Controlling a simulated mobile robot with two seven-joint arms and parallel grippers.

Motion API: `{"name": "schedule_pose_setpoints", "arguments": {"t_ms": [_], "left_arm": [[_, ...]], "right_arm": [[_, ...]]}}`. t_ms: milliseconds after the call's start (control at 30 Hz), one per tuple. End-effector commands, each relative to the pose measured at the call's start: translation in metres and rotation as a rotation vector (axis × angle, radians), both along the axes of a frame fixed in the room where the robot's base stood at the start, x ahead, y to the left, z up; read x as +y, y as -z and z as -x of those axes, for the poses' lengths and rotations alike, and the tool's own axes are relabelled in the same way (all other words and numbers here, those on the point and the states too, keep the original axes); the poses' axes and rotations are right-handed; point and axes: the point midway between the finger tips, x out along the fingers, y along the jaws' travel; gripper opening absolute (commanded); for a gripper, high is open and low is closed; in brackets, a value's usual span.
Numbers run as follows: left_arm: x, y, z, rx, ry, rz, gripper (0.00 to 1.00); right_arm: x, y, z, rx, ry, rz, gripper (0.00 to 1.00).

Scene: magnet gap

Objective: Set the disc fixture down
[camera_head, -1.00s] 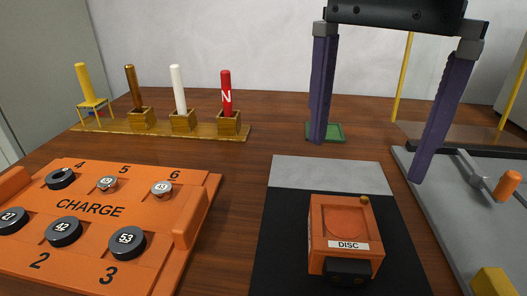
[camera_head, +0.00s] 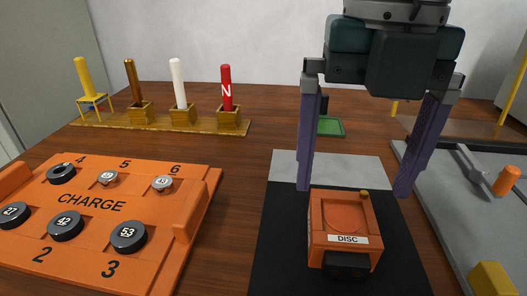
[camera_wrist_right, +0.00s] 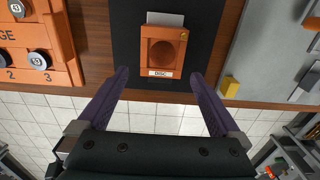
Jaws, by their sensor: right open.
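The disc fixture is an orange box with a round recess on top and a white DISC label (camera_head: 347,240). It stands upright on a black mat (camera_head: 282,262) in the head view, and it also shows in the right wrist view (camera_wrist_right: 163,47). My right gripper (camera_head: 352,192) is open, with its two purple fingers wide apart. The fingertips are above and behind the fixture, one to each side, and the gripper holds nothing. In the wrist view the fixture lies beyond and between the fingertips. My left gripper is not in view.
An orange CHARGE tray (camera_head: 150,205) with several numbered discs is at left. A wooden rack (camera_head: 160,127) with several upright rods stands behind it. A grey board (camera_head: 440,205) with an orange-handled lever and yellow block is at right. A green pad (camera_head: 330,127) lies at the back.

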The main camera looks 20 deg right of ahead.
Motion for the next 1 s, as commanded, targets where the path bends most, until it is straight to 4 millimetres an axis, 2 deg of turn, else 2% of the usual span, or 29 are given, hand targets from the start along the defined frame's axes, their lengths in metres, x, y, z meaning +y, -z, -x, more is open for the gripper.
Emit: {"name": "schedule_pose_setpoints", "arguments": {"t_ms": [33, 100, 333, 600, 867, 1000], "left_arm": [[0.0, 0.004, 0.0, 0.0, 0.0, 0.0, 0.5], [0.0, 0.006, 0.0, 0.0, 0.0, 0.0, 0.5], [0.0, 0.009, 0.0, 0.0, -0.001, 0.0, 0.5], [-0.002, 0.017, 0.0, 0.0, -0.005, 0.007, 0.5], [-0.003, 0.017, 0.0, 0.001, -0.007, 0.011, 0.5], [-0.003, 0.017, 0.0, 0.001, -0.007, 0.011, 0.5]], "right_arm": [[-0.001, 0.012, 0.001, 0.005, 0.001, 0.0, 1.0], [-0.001, 0.022, 0.0, 0.004, 0.002, 0.0, 1.0], [-0.003, 0.043, -0.001, 0.003, 0.0, 0.002, 1.0], [-0.007, 0.082, -0.004, 0.002, -0.002, 0.001, 1.0], [-0.007, 0.086, -0.005, -0.001, -0.003, 0.001, 1.0], [-0.007, 0.085, -0.005, 0.0, -0.003, 0.0, 0.88]]}}
